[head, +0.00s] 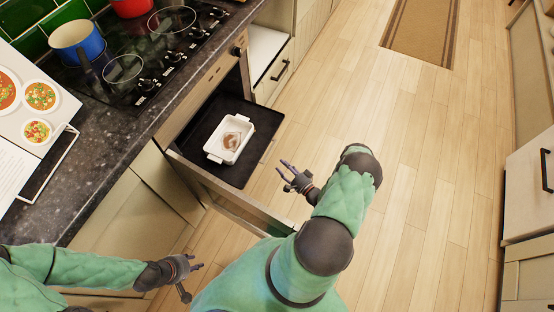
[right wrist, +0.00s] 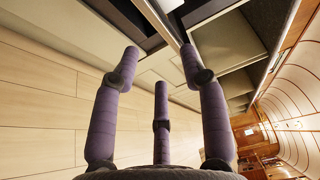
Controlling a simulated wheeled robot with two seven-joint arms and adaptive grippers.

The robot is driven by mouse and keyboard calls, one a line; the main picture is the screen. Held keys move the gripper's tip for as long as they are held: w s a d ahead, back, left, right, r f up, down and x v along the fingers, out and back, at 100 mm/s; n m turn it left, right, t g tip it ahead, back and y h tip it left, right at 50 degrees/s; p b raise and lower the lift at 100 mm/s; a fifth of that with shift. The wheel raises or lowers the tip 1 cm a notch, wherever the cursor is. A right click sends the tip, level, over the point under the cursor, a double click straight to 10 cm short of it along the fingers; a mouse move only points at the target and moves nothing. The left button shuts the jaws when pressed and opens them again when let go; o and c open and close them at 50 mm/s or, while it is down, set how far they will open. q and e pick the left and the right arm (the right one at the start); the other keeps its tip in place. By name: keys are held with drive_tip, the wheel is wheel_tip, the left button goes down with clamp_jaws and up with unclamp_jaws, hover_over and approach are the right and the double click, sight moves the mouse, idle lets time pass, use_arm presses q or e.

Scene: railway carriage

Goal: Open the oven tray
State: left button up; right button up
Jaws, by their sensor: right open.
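The oven (head: 204,82) is under the hob, and its front is open. A black tray (head: 262,117) shows at the opening, with a white baking dish holding brown food (head: 231,138) on it. I cannot tell how far the tray is slid out. A long pale panel, seemingly the opened door (head: 232,192), juts out from the oven front. My right gripper (head: 288,174) is open and empty, just right of this panel. Its spread purple fingers (right wrist: 160,75) show in the right wrist view, near a panel edge. My left gripper (head: 194,278) is open and empty, low at the left near the cabinets.
A blue pot (head: 77,42) and a red pot (head: 131,7) stand on the black hob (head: 115,93). A recipe book (head: 22,120) stands on the dark counter (head: 50,205). Wooden floor (head: 420,170) is clear to the right, with a brown rug (head: 420,30) further off.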

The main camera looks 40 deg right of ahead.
drive_tip(key=shift+s, duration=2)
drive_tip(key=shift+r, duration=0.1)
